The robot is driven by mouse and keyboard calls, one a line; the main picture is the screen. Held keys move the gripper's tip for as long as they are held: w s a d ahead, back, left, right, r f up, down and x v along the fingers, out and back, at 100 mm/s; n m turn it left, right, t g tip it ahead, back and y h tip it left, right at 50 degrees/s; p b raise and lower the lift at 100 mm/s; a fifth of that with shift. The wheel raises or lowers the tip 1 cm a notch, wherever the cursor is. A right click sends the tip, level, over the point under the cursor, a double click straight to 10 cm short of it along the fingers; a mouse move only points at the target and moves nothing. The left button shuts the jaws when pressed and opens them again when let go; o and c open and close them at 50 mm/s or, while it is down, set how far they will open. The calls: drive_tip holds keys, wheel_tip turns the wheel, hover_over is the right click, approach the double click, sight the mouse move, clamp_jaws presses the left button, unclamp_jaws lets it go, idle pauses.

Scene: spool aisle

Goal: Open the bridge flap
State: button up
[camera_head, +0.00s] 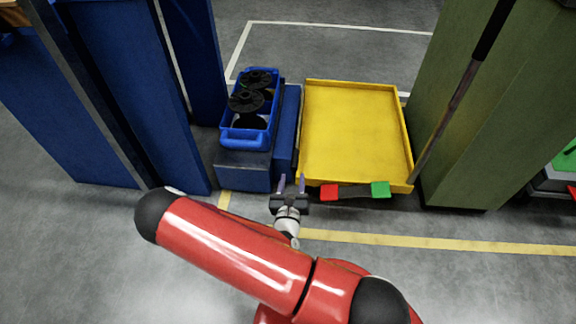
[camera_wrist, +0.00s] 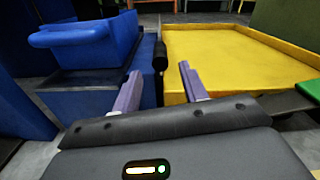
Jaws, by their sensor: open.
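A yellow rimmed panel (camera_head: 352,130), which looks like the bridge flap, lies flat between the blue and green cabinets. In the wrist view its raised front edge (camera_wrist: 235,85) stands ahead and to the right. A red block (camera_head: 329,192) and a green block (camera_head: 380,189) sit along its front edge. My gripper (camera_head: 291,180) is open and empty, by the panel's front left corner, pointing away from me. In the wrist view, a small dark cylinder (camera_wrist: 160,56) shows beyond the gap between my fingertips (camera_wrist: 159,72). I cannot tell whether it is a handle.
A blue bin (camera_head: 240,136) holding black spools stands on a low blue unit (camera_head: 243,172) left of the panel. Tall blue cabinets (camera_head: 130,90) rise at left and a green cabinet (camera_head: 490,110) at right. A dark pole (camera_head: 462,90) leans there. The near floor (camera_head: 480,285) is clear.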

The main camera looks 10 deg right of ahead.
sight(296, 151)
drive_tip(key=b+x, duration=0.1)
drive_tip(key=x, duration=0.6)
drive_tip(key=shift+w+d+f, duration=0.1)
drive_tip(key=shift+w+d, duration=0.05)
drive_tip(key=shift+w, duration=0.15)
clamp_jaws()
